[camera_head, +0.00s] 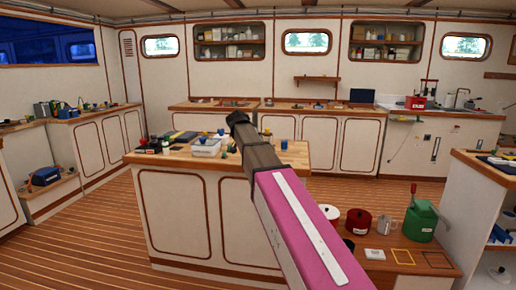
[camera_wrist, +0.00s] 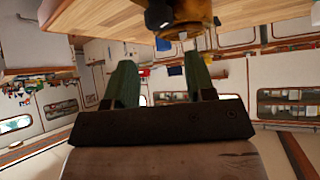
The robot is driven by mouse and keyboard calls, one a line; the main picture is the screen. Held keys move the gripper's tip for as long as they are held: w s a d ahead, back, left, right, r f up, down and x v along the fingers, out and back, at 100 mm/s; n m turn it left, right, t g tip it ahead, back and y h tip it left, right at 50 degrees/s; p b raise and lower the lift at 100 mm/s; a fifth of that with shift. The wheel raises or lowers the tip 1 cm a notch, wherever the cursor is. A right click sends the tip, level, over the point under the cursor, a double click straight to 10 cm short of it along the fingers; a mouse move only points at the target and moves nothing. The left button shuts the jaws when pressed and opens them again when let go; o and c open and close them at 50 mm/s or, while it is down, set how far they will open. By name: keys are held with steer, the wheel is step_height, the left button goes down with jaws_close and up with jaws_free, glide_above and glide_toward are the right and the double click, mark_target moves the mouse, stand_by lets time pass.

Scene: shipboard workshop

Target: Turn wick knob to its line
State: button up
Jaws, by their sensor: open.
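In the wrist view, my gripper (camera_wrist: 158,58) has two green fingers standing apart with a clear gap between them. A dark, brass-coloured object (camera_wrist: 192,14) shows at the top edge, beside the edge of a wooden worktop. A dark rounded end (camera_wrist: 157,19) sticks out from it; this may be the wick knob, but no line can be made out on it. It lies beyond the fingertips, and nothing shows between the fingers. In the head view, my arm reaches over the middle bench, and its dark wrist hides the fingers and this object.
The middle bench (camera_head: 190,163) carries a white tray (camera_head: 206,149) and several small things left of my arm. A low wooden surface at right holds a red pot (camera_head: 358,221), a green can (camera_head: 421,222) and a metal mug (camera_head: 387,226). The floor at left is clear.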

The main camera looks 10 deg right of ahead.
steer(key=shift+v, duration=1)
steer(key=shift+o, duration=1.4)
steer(key=w+d+r+n+g+y, duration=0.3)
steer(key=w+d+n+g+y, duration=0.2)
steer(key=w+g+y, duration=0.15)
steer(key=f, duration=1)
steer(key=shift+s+d+f, duration=0.25)
steer(key=shift+s+f, duration=0.05)
